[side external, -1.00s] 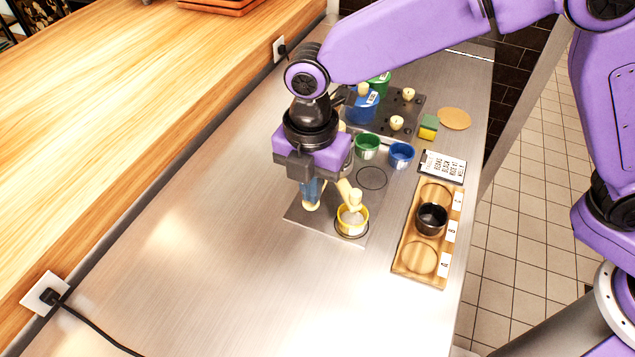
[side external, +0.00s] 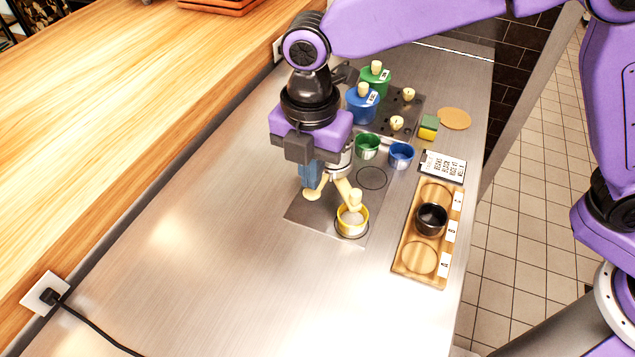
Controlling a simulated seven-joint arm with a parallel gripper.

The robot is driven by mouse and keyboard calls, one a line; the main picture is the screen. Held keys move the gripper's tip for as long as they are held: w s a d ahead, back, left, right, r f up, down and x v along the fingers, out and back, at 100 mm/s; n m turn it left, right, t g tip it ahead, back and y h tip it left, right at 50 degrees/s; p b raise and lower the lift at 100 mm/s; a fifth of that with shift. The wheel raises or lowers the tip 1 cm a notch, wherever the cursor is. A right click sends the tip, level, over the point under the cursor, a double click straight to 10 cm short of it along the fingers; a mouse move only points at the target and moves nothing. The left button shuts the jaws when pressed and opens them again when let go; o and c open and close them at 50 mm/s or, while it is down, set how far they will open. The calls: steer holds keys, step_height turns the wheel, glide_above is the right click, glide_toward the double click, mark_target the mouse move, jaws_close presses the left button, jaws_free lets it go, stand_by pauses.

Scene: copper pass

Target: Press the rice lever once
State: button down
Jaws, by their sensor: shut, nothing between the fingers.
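The rice dispenser (side external: 339,166) stands on a dark grey plate, mostly hidden behind my gripper, with a pale metallic body showing. A cream lever paddle (side external: 312,194) sticks out at its left, and a cream spout slopes down to the right. My gripper (side external: 310,184) points down with its blue fingers shut and empty, just above or at the paddle; I cannot tell whether they touch. A yellow cup (side external: 341,225) stands under the spout end, with pale contents inside.
Green (side external: 367,147) and blue (side external: 401,155) cups stand behind right. A wooden tray (side external: 407,277) holds a black bowl (side external: 431,219). Blue (side external: 362,106) and green (side external: 376,79) lidded pots stand at the back.

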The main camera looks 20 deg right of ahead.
stand_by(0.3)
steer(key=shift+r, duration=2.5)
steer(key=shift+s+d, duration=0.1)
steer(key=shift+d, duration=0.25)
steer(key=s+d+f+m, duration=0.1)
steer(key=s+d+m, duration=0.3)
steer(key=d, duration=0.7)
steer(key=s+d+f+m, duration=0.1)
steer(key=s+d+m, duration=0.4)
steer(key=s+d, duration=0.3)
steer(key=s+d+f+m, duration=0.2)
steer(key=s+d+m, duration=0.3)
steer(key=d, duration=1)
steer(key=shift+s, duration=1.05)
